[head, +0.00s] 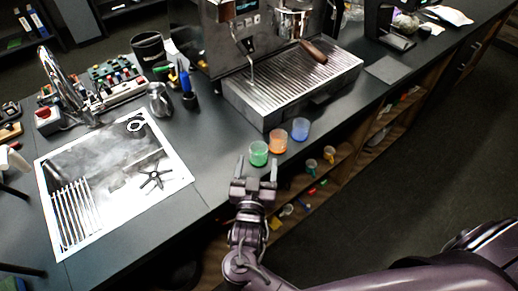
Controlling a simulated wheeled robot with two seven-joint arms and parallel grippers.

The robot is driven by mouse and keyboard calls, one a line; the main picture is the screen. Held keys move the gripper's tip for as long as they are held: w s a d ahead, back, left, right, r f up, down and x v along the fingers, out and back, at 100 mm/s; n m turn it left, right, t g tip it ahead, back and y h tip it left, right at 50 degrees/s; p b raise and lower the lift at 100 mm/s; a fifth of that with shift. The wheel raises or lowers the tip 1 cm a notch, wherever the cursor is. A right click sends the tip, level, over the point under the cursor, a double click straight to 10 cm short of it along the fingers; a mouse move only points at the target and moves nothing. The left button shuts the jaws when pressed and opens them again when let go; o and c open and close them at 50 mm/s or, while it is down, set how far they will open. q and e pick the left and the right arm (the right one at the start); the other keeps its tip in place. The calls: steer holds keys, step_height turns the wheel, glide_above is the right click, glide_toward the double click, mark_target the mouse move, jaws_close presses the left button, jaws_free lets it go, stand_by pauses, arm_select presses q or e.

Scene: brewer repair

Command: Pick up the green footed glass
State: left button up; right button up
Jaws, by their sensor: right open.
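The green glass (258,154) stands upright on the dark counter near its front edge. It is the leftmost of three small coloured glasses in a row. Its foot is too small to make out. My right gripper (256,168) is just in front of the green glass, with its two fingers apart and pointing towards it. The glass appears between or just beyond the fingertips; I cannot tell which. My left gripper is not in the head view.
An orange glass (278,141) and a blue glass (300,129) stand close to the right. An espresso machine's drip tray (300,85) is behind them. A sink (110,185) lies to the left. Shelves (345,160) with small items are below the counter.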

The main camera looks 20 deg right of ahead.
mark_target(257, 156)
steer(key=shift+w+d+r+p, duration=0.2)
steer(key=shift+w+r+p, duration=0.1)
steer(key=shift+w, duration=0.25)
steer(key=p+x, duration=0.1)
steer(key=x, duration=0.1)
steer(key=shift+w+d+f, duration=0.1)
steer(key=shift+w+f, duration=0.05)
steer(key=shift+w, duration=0.25)
steer(key=shift+w+d+f, duration=0.15)
steer(key=shift+w, duration=0.2)
steer(key=shift+w+d+f, duration=0.15)
steer(key=shift+w+d, duration=0.05)
steer(key=shift+w, duration=0.2)
steer(key=shift+s, duration=0.1)
steer(key=c, duration=0.6)
steer(key=shift+r, duration=0.1)
steer(key=c, duration=0.5)
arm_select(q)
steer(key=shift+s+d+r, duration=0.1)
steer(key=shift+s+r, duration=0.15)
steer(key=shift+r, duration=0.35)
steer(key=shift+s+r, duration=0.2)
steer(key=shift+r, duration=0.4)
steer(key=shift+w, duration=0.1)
arm_select(e)
steer(key=shift+r, duration=0.1)
